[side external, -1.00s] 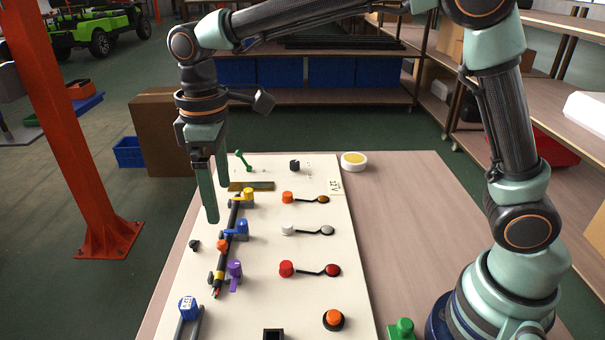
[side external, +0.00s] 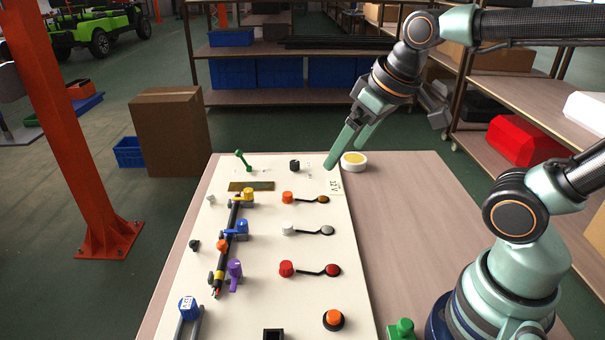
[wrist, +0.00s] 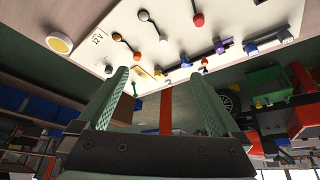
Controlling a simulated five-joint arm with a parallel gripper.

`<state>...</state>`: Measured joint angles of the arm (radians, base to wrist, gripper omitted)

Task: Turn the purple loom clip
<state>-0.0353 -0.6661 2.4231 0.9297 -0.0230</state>
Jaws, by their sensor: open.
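The purple loom clip (side external: 234,272) stands at the near end of the black loom (side external: 230,238), on the left of the white board (side external: 262,255). In the wrist view the purple clip (wrist: 221,47) shows small at the upper right. My gripper (side external: 346,158) is open and empty, in the air near the board's far right corner, well away from the clip. In the wrist view its two fingers (wrist: 160,98) stand apart with nothing between them.
A blue clip (side external: 238,229) and a yellow clip (side external: 246,197) also sit along the loom. Orange, white and red knobs (side external: 287,269) with leads stand mid-board. A white and yellow round pot (side external: 353,161) is below my gripper. The table right of the board (side external: 420,220) is mostly clear.

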